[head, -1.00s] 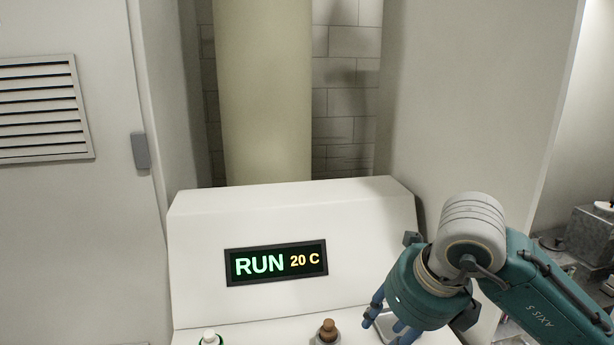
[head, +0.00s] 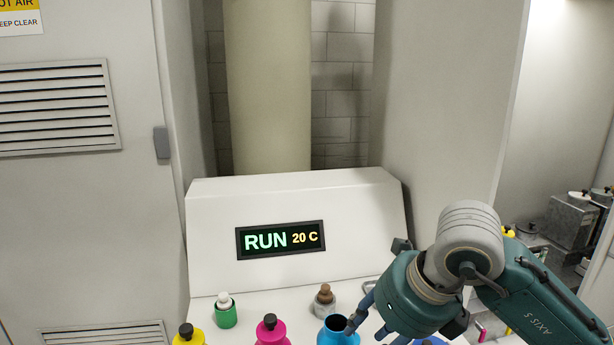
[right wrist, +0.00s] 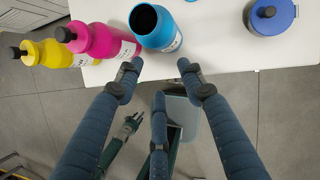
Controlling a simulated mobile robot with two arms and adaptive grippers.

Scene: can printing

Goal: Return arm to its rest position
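My right arm (head: 525,285) comes in from the right in the head view. Its gripper (head: 372,322) is low over the white machine's counter, partly hidden by its own wrist. In the right wrist view the blue fingers of the right gripper (right wrist: 159,72) are spread wide with nothing between them. The left arm is not in the head view.
The white machine (head: 210,230) shows RUN 20 C on its display (head: 280,240). Magenta (head: 270,330), yellow (head: 188,336), green-based (head: 225,312) and brown-capped (head: 324,300) bottles stand on the counter. A blue capped jar (right wrist: 270,17) stands to the right. Grey floor (right wrist: 285,110) lies below.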

